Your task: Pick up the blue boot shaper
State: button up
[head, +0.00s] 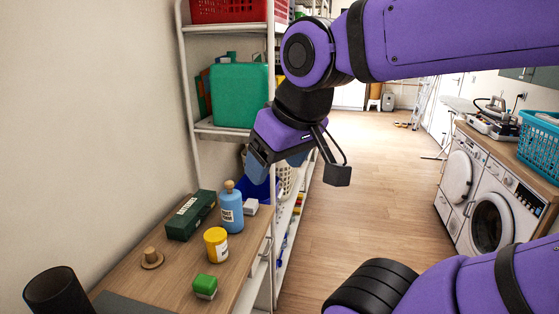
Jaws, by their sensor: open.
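The blue boot shaper (231,209) stands upright on the wooden counter (184,271). It has a rounded blue body, a wooden knob on top and a white label. My gripper (278,165) hangs above and to the right of it, with its fingers angled downward. The fingers are apart, and I see nothing between them. My gripper does not appear to touch the boot shaper.
A dark green box (190,216) is left of the boot shaper, with a yellow jar (216,245) in front. A small white block (250,207) sits close on its right. A green-and-white block (204,286) and wooden knob (152,258) are nearer. Shelving (187,105) stands behind.

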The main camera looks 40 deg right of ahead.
aim_at(232, 212)
jog(key=i+l, duration=0.15)
jog(key=l, duration=0.2)
jog(key=i+l, duration=0.15)
jog(key=l, duration=0.2)
jog(key=i+l, duration=0.15)
jog(key=l, duration=0.15)
jog(key=i+l, duration=0.15)
jog(key=l, duration=0.2)
jog(key=i+l, duration=0.15)
jog(key=l, duration=0.2)
